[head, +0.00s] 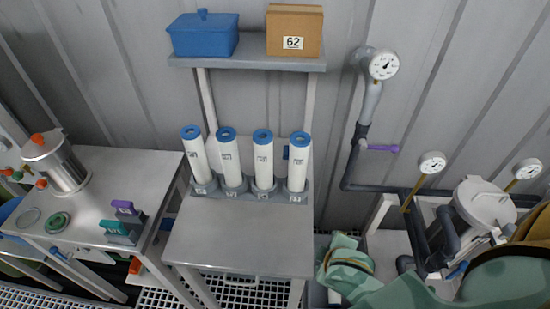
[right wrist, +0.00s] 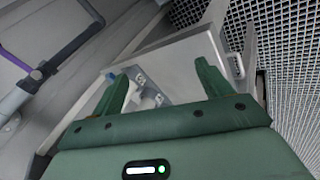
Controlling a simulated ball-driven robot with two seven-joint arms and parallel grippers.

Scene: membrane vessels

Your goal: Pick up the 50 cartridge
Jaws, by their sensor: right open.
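Several white cartridges with blue ring caps stand upright in a row in grey holders on the middle table (head: 240,240). From left to right they are the first (head: 196,158), second (head: 230,160), third (head: 263,162) and fourth (head: 299,165). Their printed labels are too small to read, so I cannot tell which is the 50 cartridge. My green right gripper (head: 338,262) is low, off the table's right side and apart from the cartridges. In the right wrist view its fingers (right wrist: 161,72) are spread and empty, with the table and pale parts beyond. My left gripper is not in view.
A shelf (head: 245,64) above the cartridges holds a blue box (head: 204,35) and a carton marked 62 (head: 294,31). Pipes with gauges (head: 384,66) and a metal vessel (head: 484,205) stand at the right. The left table (head: 100,185) holds a steel canister (head: 55,163). The middle table's front is clear.

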